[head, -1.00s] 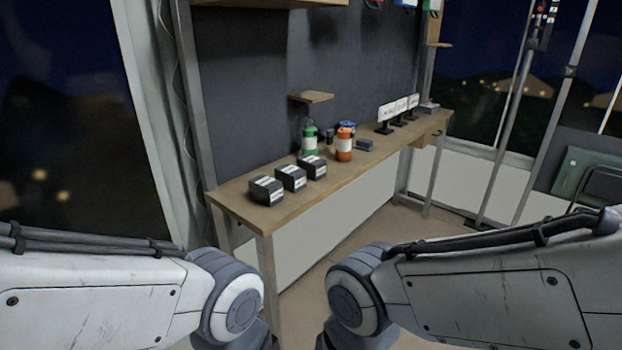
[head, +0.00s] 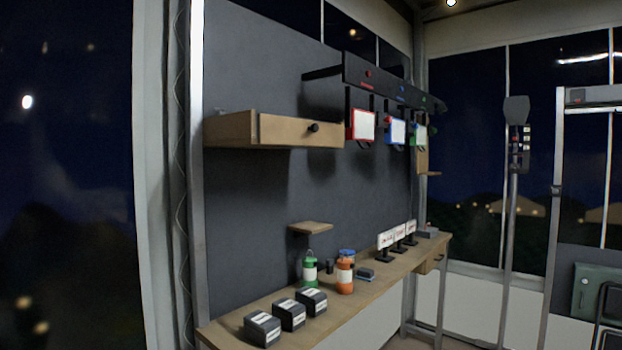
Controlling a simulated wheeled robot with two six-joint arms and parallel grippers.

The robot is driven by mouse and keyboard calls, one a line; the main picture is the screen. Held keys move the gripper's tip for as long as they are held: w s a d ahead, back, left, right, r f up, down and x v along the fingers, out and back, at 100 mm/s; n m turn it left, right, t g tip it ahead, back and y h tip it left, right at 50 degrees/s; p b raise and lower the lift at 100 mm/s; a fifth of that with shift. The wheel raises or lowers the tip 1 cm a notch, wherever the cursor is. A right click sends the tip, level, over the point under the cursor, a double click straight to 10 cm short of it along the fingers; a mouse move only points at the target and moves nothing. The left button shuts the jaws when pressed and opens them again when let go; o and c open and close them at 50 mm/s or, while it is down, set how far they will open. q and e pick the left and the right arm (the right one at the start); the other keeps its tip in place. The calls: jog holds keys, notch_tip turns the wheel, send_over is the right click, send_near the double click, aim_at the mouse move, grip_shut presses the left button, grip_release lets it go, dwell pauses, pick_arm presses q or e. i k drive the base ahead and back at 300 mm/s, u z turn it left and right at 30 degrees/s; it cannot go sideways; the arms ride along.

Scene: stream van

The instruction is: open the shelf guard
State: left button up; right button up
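A wooden wall shelf (head: 228,130) is mounted high on the dark back wall at the left. Its front is closed by a wooden panel (head: 290,131) with a black knob (head: 313,127), which looks like the shelf guard. The panel stands upright along the shelf's front, and what lies behind it is hidden. Neither of my grippers is in the head view.
Below is a long wooden workbench (head: 375,296) with several black boxes, a green bottle (head: 309,268), an orange bottle (head: 345,275) and white signs. A small wooden ledge (head: 310,227) is on the wall. A black rail (head: 385,84) with coloured-framed panels hangs right of the shelf.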

aim_at(272, 130)
jog(key=u, duration=0.3)
jog(key=i, duration=0.95)
jog(key=z, duration=0.6)
